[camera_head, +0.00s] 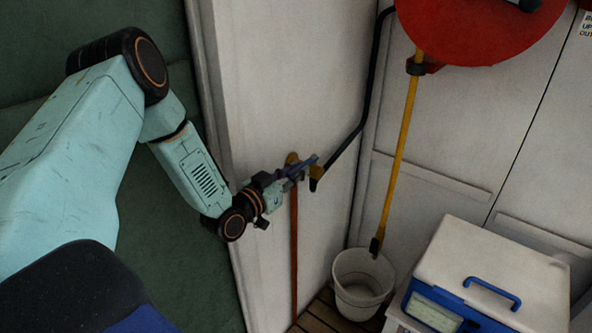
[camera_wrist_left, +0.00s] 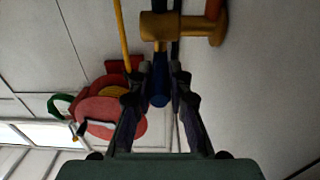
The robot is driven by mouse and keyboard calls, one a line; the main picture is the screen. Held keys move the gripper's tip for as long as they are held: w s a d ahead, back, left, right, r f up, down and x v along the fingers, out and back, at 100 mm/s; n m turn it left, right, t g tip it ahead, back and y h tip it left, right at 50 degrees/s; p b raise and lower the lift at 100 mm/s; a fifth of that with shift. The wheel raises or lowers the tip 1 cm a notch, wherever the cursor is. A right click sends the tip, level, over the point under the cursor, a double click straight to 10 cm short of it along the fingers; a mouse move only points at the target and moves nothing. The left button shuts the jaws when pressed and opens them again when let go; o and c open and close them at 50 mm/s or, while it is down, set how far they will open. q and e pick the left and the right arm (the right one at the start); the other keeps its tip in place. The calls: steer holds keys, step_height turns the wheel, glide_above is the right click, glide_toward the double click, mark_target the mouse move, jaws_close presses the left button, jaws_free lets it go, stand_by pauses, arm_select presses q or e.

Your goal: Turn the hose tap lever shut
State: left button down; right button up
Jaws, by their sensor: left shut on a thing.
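The hose tap is a brass body (camera_wrist_left: 190,27) on the pale wall panel, seen at the top of the left wrist view. In the head view its brass (camera_head: 317,172) shows just beyond my gripper. Its blue lever (camera_wrist_left: 160,88) lies between my fingers in the wrist view, its end toward me. My left gripper (camera_head: 298,171) reaches in from the left and is shut on the lever; its fingers (camera_wrist_left: 157,85) stand on both sides of it. In the head view the fingers partly hide the lever and tap. My right gripper is not in view.
A red-brown pipe (camera_head: 294,240) runs down below the tap. A black hose (camera_head: 369,100) rises from it. A yellow pole (camera_head: 401,140) stands above a white bucket (camera_head: 361,283). A red reel (camera_head: 478,30) hangs at upper right. A white and blue box (camera_head: 490,265) stands at lower right.

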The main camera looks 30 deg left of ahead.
mark_target(295, 168)
arm_select(q)
steer(key=shift+r, duration=0.1)
steer(key=c, duration=1.2)
jaws_free()
steer(key=shift+w, duration=0.1)
step_height(295, 168, up, 10)
steer(key=shift+f, duration=0.1)
